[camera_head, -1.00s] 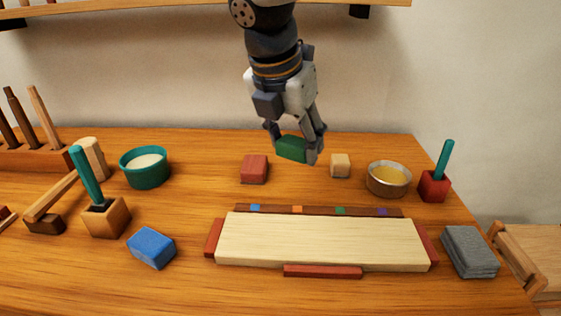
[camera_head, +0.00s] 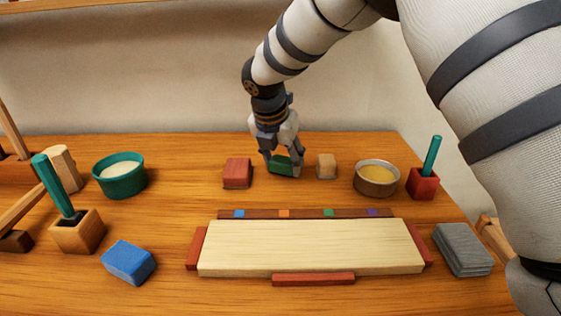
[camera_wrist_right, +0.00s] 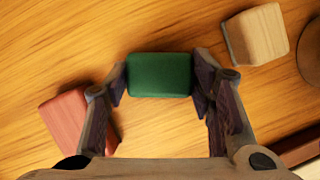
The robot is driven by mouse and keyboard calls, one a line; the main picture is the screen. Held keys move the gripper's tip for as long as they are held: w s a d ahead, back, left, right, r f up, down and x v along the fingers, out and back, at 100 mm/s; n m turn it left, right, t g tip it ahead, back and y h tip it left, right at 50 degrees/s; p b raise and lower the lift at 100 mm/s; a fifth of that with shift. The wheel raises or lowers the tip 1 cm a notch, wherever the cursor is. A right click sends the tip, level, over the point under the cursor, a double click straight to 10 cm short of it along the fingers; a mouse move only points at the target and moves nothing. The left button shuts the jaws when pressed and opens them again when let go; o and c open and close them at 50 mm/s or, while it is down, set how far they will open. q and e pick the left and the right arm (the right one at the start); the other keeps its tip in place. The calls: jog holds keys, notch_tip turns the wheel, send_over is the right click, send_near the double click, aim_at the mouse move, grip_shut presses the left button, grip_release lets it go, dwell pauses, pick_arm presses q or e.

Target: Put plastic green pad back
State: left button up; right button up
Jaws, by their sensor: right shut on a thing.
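The green pad (camera_head: 285,166) is between the fingers of my right gripper (camera_head: 283,168) in the head view, at the back of the table between a red block and a pale wooden block. In the right wrist view the green pad (camera_wrist_right: 160,75) lies between the two fingertips of the right gripper (camera_wrist_right: 160,78), which is shut on it. The pad is at or very close to the table top; I cannot tell whether it touches. My left gripper is not in view.
The red block (camera_head: 237,173) is left of the pad and the wooden block (camera_head: 326,166) is right of it. In front lies a pale board (camera_head: 310,250) with a strip of coloured squares (camera_head: 305,213). A blue block (camera_head: 128,262), teal bowl (camera_head: 120,178) and metal bowl (camera_head: 376,180) stand around.

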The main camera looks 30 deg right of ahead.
jog(key=shift+f, duration=0.25)
jog(key=shift+f, duration=0.1)
jog(key=shift+f, duration=0.3)
jog(key=o, duration=1.2)
jog(key=shift+a+f, duration=0.1)
jog(key=shift+f, duration=0.15)
